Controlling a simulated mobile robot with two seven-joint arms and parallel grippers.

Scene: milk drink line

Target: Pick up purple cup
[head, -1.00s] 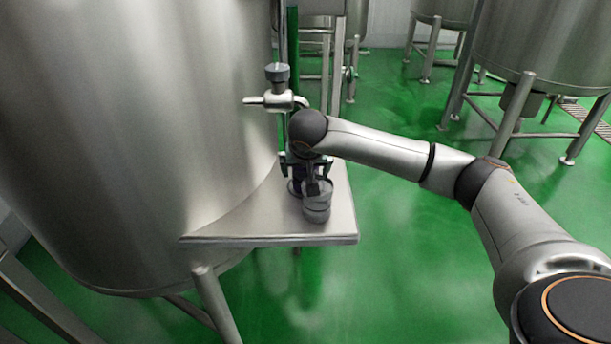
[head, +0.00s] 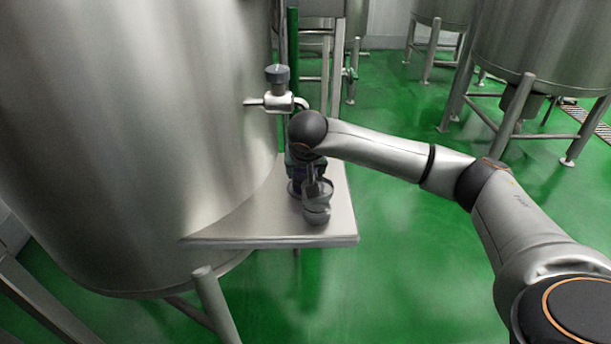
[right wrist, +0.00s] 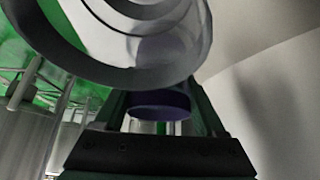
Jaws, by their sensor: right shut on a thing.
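The purple cup (right wrist: 160,104) shows in the right wrist view between the two fingers of my right gripper (right wrist: 161,112), which is shut on it. Its upper part there is hidden behind a large grey ringed round piece. In the head view the cup is a small dark purple shape (head: 296,187) low under my right wrist, over the steel shelf (head: 250,226). My right gripper (head: 304,174) is mostly hidden there by the wrist. I cannot tell whether the cup touches the shelf. My left gripper is not in view.
A grey cup-like piece (head: 316,212) sits tilted just in front of the purple cup; I cannot tell what it rests on. A large steel tank (head: 130,120) stands close on the left. A tap (head: 277,101) juts out above the shelf. Green floor (head: 400,260) lies open to the right.

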